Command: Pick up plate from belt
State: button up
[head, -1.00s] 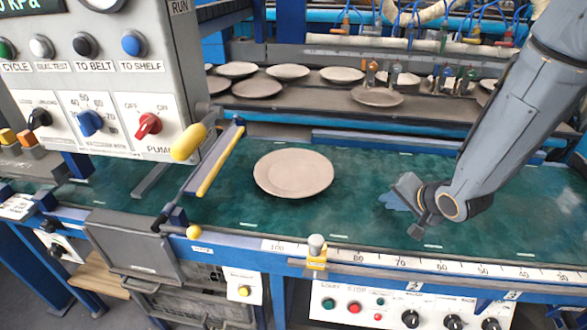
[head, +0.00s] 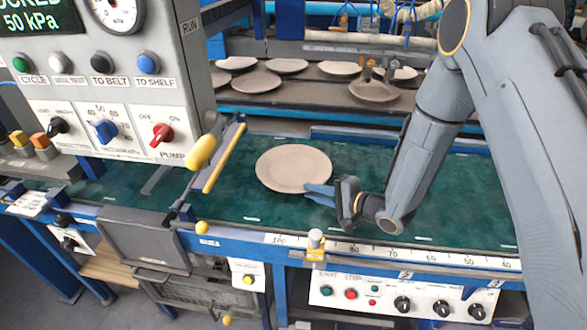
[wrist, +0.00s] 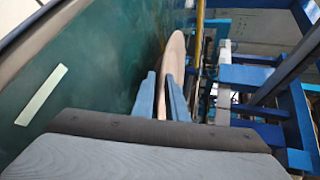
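A round beige plate (head: 292,166) lies on the green belt (head: 440,180) in the head view. My gripper (head: 319,193) is low over the belt at the plate's near right edge. In the wrist view the plate (wrist: 175,52) shows nearly edge-on. The two blue fingers of my gripper (wrist: 160,80) stand one on each side of its rim. A gap shows between the fingers, and they do not look closed on the rim. Whether either finger touches the plate is hard to tell.
A control panel (head: 105,120) and a yellow-ended bar (head: 222,160) stand left of the plate. A ruler rail with a yellow stop (head: 316,245) runs along the near belt edge. Several plates lie on the shelf (head: 310,98) behind. The belt right of my gripper is clear.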

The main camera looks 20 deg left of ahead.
jog(key=shift+p+x, duration=0.3)
jog(key=shift+x, duration=1.05)
grip_shut()
dwell(0.6)
